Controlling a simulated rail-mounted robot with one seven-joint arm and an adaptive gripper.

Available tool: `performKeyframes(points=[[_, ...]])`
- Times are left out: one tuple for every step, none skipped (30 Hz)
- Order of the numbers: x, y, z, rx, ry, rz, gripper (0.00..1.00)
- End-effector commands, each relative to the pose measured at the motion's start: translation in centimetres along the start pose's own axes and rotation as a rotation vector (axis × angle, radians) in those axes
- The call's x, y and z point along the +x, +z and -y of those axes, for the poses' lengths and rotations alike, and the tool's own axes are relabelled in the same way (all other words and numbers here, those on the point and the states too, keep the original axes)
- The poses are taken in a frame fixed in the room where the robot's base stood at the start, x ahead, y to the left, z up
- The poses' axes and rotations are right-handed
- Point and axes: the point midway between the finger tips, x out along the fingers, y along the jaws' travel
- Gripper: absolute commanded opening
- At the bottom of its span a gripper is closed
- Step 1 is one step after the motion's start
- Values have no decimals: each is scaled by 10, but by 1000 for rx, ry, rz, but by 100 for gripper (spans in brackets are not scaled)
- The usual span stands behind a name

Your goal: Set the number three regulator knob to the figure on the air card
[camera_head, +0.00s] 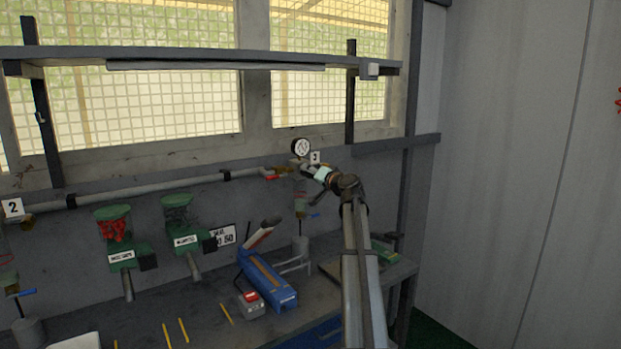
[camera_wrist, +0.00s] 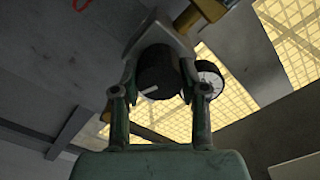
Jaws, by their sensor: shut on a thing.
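The number three tag (camera_head: 314,157) is on the wall pipe beside a round white gauge (camera_head: 301,147). My gripper (camera_head: 308,172) is up at this regulator, at the end of my raised arm. In the wrist view, its two fingers are on both sides of a black round knob (camera_wrist: 157,72), shut on it. A short white mark on the knob points to the lower left. The gauge (camera_wrist: 210,76) is just right of the fingers, its dial seen too obliquely to read. A white card (camera_head: 223,236) with print hangs behind a green hopper, partly hidden; I cannot read it surely.
Two green hoppers (camera_head: 115,226) are on the wall at left. A shelf (camera_head: 210,55) crosses the window above my gripper.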

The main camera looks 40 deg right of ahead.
Motion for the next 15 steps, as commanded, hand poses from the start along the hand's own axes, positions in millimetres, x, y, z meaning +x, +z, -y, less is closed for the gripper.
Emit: performKeyframes(points=[[0, 0, 0, 42, -1, -1, 8], [0, 0, 0, 71, -1, -1, 8], [0, 0, 0, 109, -1, 0, 8], [0, 0, 0, 137, -1, 0, 8], [0, -1, 0, 166, -1, 0, 8], [0, -1, 0, 204, -1, 0, 8], [0, -1, 0, 233, -1, 0, 8], [0, -1, 0, 261, -1, 0, 8], [0, -1, 0, 300, -1, 0, 8], [0, -1, 0, 328, -1, 0, 8], [0, -1, 0, 357, -1, 0, 8], [0, -1, 0, 395, -1, 0, 8], [0, -1, 0, 423, -1, 0, 8], [0, -1, 0, 452, -1, 0, 8], [0, -1, 0, 490, -1, 0, 8]])
